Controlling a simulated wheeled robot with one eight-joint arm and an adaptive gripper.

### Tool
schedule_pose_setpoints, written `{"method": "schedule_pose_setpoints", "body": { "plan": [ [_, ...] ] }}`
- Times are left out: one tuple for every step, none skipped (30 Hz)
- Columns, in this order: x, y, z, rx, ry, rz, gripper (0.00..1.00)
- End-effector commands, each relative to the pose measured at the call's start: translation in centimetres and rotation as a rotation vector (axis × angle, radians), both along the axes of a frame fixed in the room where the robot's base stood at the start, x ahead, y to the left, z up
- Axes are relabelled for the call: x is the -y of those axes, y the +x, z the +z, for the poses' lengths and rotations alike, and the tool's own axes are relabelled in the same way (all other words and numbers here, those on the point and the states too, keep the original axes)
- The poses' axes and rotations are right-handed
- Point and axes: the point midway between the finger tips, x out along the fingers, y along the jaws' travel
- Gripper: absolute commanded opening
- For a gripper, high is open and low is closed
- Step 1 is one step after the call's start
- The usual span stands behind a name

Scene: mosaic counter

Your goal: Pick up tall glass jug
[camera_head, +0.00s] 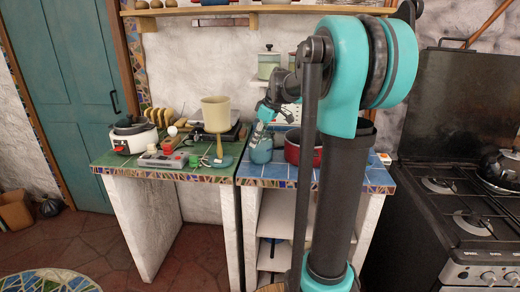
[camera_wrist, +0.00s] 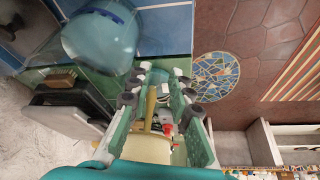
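A teal, see-through rounded vessel, which looks like the tall glass jug (camera_head: 261,153), stands on the blue-tiled counter just left of the red pot. In the wrist view the jug (camera_wrist: 100,42) is large at the upper left, outside the gap between my fingers. My gripper (camera_head: 264,112) is close above the jug in the head view and partly overlaps its top, so its neck is hard to make out. In the wrist view my gripper (camera_wrist: 160,78) has its two fingers spread apart, with nothing held between them.
A red pot (camera_head: 292,152) stands right beside the jug. A tall beige pot (camera_head: 216,108) rises on the green-tiled counter to the left, near a white cooker (camera_head: 133,138). A shelf (camera_head: 255,9) runs above the counter. A black stove (camera_head: 455,190) is at the right.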

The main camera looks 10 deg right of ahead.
Motion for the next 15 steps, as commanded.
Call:
{"method": "schedule_pose_setpoints", "body": {
  "plan": [
    [-0.2, 0.1, -0.5, 0.0, 0.0, 0.0, 0.2],
    [-0.3, 0.2, -0.8, 0.0, 0.0, 0.0, 0.2],
    [-0.3, 0.2, -1.0, 0.0, 0.0, 0.0, 0.2],
    [-0.4, 0.3, -1.1, 0.0, 0.0, -0.001, 0.2],
    [-0.4, 0.3, -1.2, 0.0, 0.0, -0.001, 0.2],
    [-0.4, 0.3, -1.4, 0.0, 0.0, -0.001, 0.2],
    [-0.5, 0.4, -1.6, 0.0, 0.0, -0.001, 0.2],
    [-0.5, 0.5, -1.9, 0.0, 0.0, -0.001, 0.2],
    [-0.6, 0.6, -2.3, 0.0, 0.0, 0.0, 0.2],
    [-0.7, 0.7, -2.8, 0.0, 0.0, 0.0, 0.2],
    [-0.8, 0.9, -3.2, 0.0, 0.0, 0.0, 0.2],
    [-0.9, 1.0, -3.8, 0.0, 0.0, 0.0, 0.2],
    [-0.9, 1.1, -4.2, 0.0, 0.0, 0.0, 0.2],
    [-1.0, 1.2, -4.6, 0.0, 0.0, 0.001, 0.2],
    [-1.2, 1.4, -5.1, 0.0, 0.0, 0.001, 0.2]
  ]
}}
